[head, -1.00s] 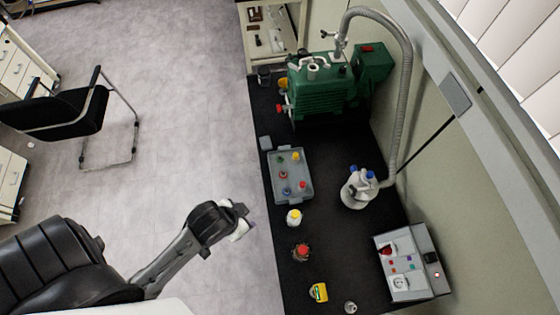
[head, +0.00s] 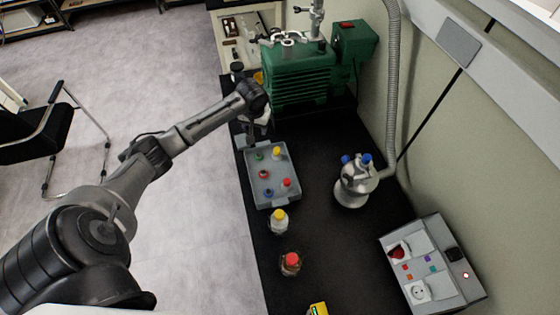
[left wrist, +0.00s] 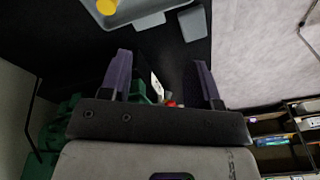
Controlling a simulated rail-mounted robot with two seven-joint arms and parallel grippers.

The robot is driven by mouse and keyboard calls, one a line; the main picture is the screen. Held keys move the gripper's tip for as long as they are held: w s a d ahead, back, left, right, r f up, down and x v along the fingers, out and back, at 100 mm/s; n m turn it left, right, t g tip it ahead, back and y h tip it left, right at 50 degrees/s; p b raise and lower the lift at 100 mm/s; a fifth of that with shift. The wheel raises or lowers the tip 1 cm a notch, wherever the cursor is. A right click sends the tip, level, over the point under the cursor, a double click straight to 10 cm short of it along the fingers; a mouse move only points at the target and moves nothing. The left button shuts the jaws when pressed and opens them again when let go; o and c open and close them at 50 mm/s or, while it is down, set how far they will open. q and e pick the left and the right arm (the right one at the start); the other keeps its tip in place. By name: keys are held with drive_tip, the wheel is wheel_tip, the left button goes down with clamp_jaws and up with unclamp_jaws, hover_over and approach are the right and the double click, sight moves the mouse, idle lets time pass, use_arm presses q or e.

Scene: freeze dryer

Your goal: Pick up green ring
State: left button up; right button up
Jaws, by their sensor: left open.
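A small green ring-like item (head: 259,155) lies at the upper left of a grey tray (head: 273,203) on the black bench; it is too small to make out its shape. My left gripper (head: 257,136) hangs from the arm just beyond the tray's far left corner, partly hidden by its own wrist. In the left wrist view my gripper (left wrist: 163,72) is open, with nothing between its two purple fingers. The tray's edge (left wrist: 148,22) shows there with a yellow-topped item (left wrist: 107,6); the green item is out of that view. My right gripper is not in view.
The tray also holds red, blue and yellow items. A green pump (head: 300,80) stands beyond it. A yellow-capped bottle (head: 279,221) and red-capped bottle (head: 290,263) stand nearer. A metal flask (head: 355,185) and control box (head: 430,262) are right. Bench between tray and flask is clear.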

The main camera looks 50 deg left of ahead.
use_arm(q)
drive_tip(key=d+n+h, duration=0.1)
drive_tip(key=n, duration=0.1)
drive_tip(key=n+b, duration=0.1)
drive_tip(key=n, duration=0.4)
hover_over(259, 155)
drive_tip(key=shift+g, duration=0.3)
wheel_tip(259, 155, down, 10)
drive_tip(key=shift+d+r, duration=0.1)
drive_tip(key=shift+r, duration=0.1)
drive_tip(key=shift+f+b, duration=0.65)
drive_tip(key=shift+f, duration=1.9)
drive_tip(key=shift+c, duration=0.5)
drive_tip(key=c, duration=0.7)
drive_tip(key=shift+r, duration=0.1)
